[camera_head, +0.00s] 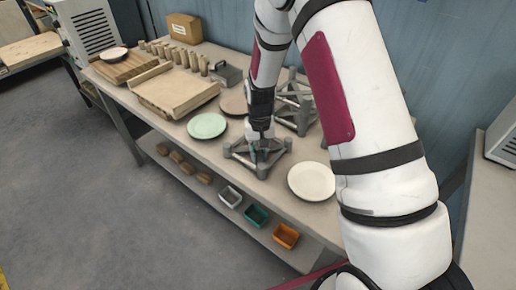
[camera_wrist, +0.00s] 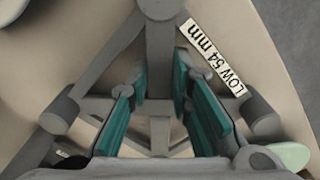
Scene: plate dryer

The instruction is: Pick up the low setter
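The low setter (camera_head: 240,153) is a grey frame with thick round feet and thin bars, standing on the table below my arm. In the wrist view the low setter (camera_wrist: 160,25) fills the middle, with a white label reading "LOW 54 mm" (camera_wrist: 212,56). My gripper (camera_head: 262,146) points down over the setter's middle. In the wrist view my gripper's teal-padded fingers (camera_wrist: 157,92) are apart, one on each side of the setter's central bars. I see no clear grip on them. The fingertips' exact contact is hard to tell.
A taller grey frame (camera_head: 299,112) stands close behind. A white plate (camera_head: 311,181) lies right of the setter, a green plate (camera_head: 207,126) left. A brown plate (camera_head: 234,102) is behind. Wooden boards and pegs fill the table's left. Small bins (camera_head: 286,236) sit on the lower shelf.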

